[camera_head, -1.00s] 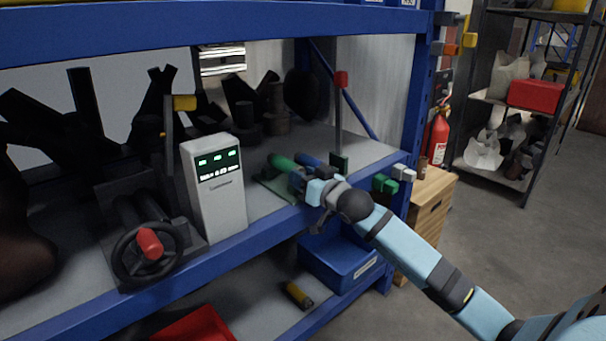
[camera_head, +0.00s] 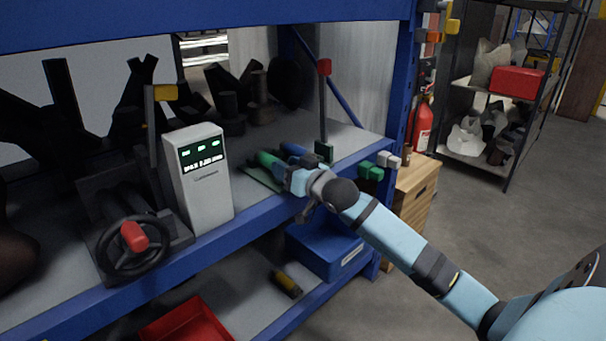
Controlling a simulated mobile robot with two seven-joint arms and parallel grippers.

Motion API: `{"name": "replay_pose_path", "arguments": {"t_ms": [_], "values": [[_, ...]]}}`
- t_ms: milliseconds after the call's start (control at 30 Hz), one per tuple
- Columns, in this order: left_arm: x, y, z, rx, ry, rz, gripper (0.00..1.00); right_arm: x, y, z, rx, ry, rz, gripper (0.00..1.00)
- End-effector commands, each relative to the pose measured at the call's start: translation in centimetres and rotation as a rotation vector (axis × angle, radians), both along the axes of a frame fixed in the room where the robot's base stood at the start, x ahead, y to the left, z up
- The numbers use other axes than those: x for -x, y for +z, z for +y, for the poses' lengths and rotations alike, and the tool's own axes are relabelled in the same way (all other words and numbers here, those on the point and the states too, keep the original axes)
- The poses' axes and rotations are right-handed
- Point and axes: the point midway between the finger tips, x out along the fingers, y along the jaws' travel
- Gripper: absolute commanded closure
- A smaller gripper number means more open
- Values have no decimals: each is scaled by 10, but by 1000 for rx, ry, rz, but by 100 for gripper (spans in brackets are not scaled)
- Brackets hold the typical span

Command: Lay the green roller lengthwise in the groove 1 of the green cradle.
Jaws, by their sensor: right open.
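The green roller (camera_head: 267,159) lies on the upper shelf, just beyond my right gripper. A flat green piece (camera_head: 258,177), which looks like the green cradle, is under and beside it. My right gripper (camera_head: 286,170) is open at the near end of the roller, and its wrist hides part of the roller and cradle. I cannot tell whether the roller is in a groove or which groove is which. A blue roller-like piece (camera_head: 292,149) lies just behind the gripper. My left gripper is not in view.
A white box with a green display (camera_head: 201,180) stands left of the cradle. A red-topped lever (camera_head: 323,120) stands to the right. Green and white blocks (camera_head: 371,171) are at the shelf's front edge. A blue bin (camera_head: 326,250) and a red tray (camera_head: 190,322) are below.

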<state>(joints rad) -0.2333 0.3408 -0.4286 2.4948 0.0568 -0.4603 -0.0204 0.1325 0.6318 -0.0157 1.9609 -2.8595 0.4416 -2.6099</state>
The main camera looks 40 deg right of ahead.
Motion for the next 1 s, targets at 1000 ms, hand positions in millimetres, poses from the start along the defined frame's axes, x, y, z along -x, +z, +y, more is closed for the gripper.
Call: {"name": "replay_pose_path", "arguments": {"t_ms": [1000], "values": [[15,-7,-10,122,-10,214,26,135,2,-7,6,2,-3,33]]}}
